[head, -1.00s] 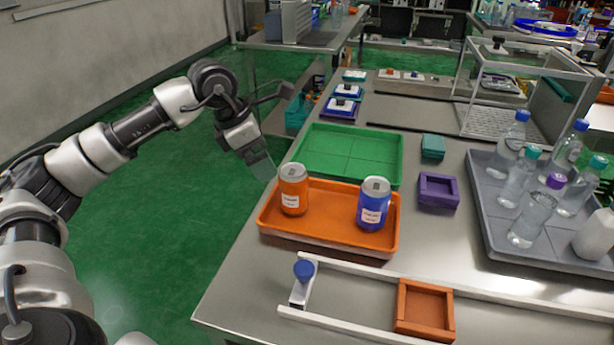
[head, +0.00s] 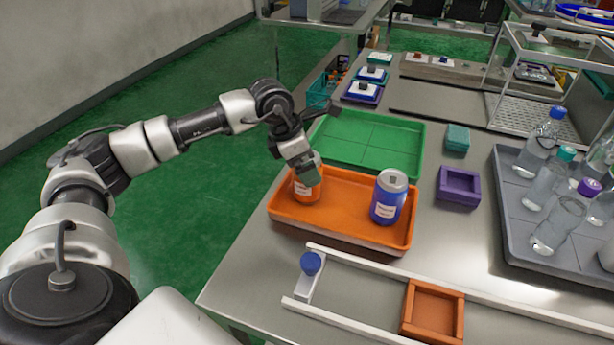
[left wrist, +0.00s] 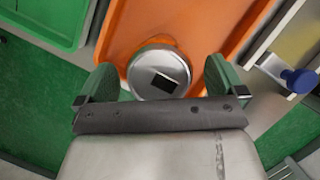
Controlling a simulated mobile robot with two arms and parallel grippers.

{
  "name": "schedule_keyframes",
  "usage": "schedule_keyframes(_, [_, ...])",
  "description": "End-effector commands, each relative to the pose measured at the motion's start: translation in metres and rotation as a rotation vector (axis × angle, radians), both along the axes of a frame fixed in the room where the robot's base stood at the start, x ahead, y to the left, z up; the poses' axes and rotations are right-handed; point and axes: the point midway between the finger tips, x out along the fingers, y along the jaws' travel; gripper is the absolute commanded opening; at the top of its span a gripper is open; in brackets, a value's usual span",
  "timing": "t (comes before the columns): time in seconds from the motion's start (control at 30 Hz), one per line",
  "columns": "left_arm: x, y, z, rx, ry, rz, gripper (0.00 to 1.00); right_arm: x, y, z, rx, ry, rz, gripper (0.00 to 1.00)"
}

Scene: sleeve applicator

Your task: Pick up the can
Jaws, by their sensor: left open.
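An orange can (head: 308,186) with a silver top stands upright at the left end of the orange tray (head: 340,225). A blue can (head: 388,197) with a silver top and a white label stands upright at the tray's right end. My left gripper (head: 305,172) is above the orange can and hides part of its top. In the left wrist view, the can's round silver lid (left wrist: 158,74) lies between my two spread green fingers (left wrist: 160,85). The fingers are open, with a gap to the lid on both sides. My right gripper is not in view.
An empty green tray (head: 370,140) lies behind the orange tray. A purple block (head: 459,187) and a grey tray (head: 510,225) with several bottles are to the right. A white rail frame with a blue knob (head: 311,263) is in front.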

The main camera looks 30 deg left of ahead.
Motion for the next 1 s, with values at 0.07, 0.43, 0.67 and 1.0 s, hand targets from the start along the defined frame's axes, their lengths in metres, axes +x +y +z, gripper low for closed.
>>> schedule_keyframes(0.07, [0.0027,-0.0025,-0.0091,0.000,0.001,0.000,0.99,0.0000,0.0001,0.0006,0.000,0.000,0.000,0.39])
schedule_keyframes(0.43, [0.0045,-0.0037,-0.0146,0.000,-0.001,0.000,0.90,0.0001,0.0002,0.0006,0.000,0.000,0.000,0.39])
schedule_keyframes(0.67, [0.0045,-0.0036,-0.0145,0.001,-0.001,0.000,0.54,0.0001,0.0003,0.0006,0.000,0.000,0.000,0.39])
schedule_keyframes(1.0, [0.0048,-0.0035,-0.0132,0.000,-0.003,0.001,0.33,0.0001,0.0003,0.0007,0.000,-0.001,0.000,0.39])
